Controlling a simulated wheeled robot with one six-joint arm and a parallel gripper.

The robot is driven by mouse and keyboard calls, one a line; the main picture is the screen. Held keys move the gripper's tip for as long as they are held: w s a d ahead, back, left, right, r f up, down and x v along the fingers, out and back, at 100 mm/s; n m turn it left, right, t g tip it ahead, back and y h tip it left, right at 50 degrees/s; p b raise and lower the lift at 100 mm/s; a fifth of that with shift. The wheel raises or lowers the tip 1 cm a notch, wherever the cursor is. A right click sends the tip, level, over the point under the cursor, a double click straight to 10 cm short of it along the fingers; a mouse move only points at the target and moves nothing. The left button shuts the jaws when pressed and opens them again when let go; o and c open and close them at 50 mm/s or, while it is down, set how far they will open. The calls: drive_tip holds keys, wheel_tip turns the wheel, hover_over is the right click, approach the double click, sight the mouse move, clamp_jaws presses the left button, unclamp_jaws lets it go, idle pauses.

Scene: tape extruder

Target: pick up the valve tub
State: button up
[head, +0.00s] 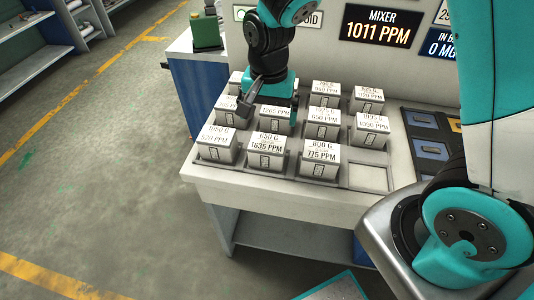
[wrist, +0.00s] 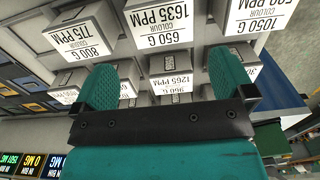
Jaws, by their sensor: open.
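Several pale grey tubs with white labelled lids stand in rows on the bench. I cannot tell which is the valve tub. The tub marked 1265 PPM (head: 275,127) stands under my gripper (head: 264,100) in the head view. In the wrist view, my gripper (wrist: 163,76) has its two teal fingers spread, with nothing held between them. That 1265 PPM tub (wrist: 172,85) shows between the fingers, partly hidden by the gripper's black bar. The 1635 PPM tub (head: 264,153) and the 775 PPM tub (head: 319,161) stand in the front row.
The white bench (head: 290,195) has an empty recess (head: 368,178) at its front right. A dark tray with blue bins (head: 430,150) lies to the right. A sign board (head: 380,27) stands behind. Floor is clear at left.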

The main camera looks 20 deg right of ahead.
sight(267, 142)
wheel_tip(267, 142, down, 10)
drive_tip(key=shift+a+f, duration=0.1)
drive_tip(key=shift+f, duration=0.05)
drive_tip(key=c, duration=0.9)
